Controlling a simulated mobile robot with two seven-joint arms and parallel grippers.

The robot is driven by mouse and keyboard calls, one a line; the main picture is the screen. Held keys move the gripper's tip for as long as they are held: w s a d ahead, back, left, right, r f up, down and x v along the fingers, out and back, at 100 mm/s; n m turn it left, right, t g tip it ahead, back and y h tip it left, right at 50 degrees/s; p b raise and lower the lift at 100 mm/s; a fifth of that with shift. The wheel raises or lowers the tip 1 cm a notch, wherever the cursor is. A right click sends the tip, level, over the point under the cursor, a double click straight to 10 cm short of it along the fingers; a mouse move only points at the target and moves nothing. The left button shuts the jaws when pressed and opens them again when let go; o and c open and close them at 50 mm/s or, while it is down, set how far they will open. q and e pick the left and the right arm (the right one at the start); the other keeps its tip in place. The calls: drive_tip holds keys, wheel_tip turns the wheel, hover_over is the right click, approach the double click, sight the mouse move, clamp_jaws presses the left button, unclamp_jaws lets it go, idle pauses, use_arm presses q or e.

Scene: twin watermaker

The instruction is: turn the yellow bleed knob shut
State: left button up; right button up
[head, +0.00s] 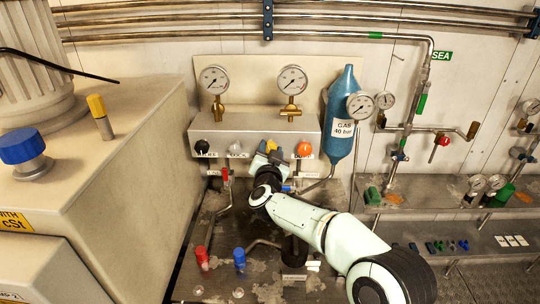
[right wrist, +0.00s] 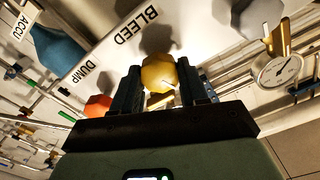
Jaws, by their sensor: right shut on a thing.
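The yellow bleed knob (head: 271,146) sits on the front of the pale valve panel (head: 255,127), between a grey knob and an orange knob. In the right wrist view the yellow knob (right wrist: 158,72) lies between the two dark fingers, below the BLEED label. My right gripper (head: 270,158) reaches up to the panel from below and is shut on this knob. In the head view the gripper and wrist hide part of the panel under the knob. My left gripper is not in view.
The grey knob (head: 237,146) and the orange DUMP knob (head: 304,149) flank the yellow knob closely. Two gauges (head: 214,80) stand above the panel. A blue gas bottle (head: 343,115) hangs to the right. A big beige housing (head: 100,170) fills the left.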

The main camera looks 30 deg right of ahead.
drive_tip(key=shift+m+b, duration=0.8)
drive_tip(key=shift+m, duration=1.2)
drive_tip(key=o, duration=1.1)
drive_tip(key=shift+c, duration=0.2)
drive_tip(key=shift+s, duration=0.1)
drive_tip(key=b+v, duration=0.2)
drive_tip(key=v, duration=1.1)
drive_tip(key=shift+a, duration=0.15)
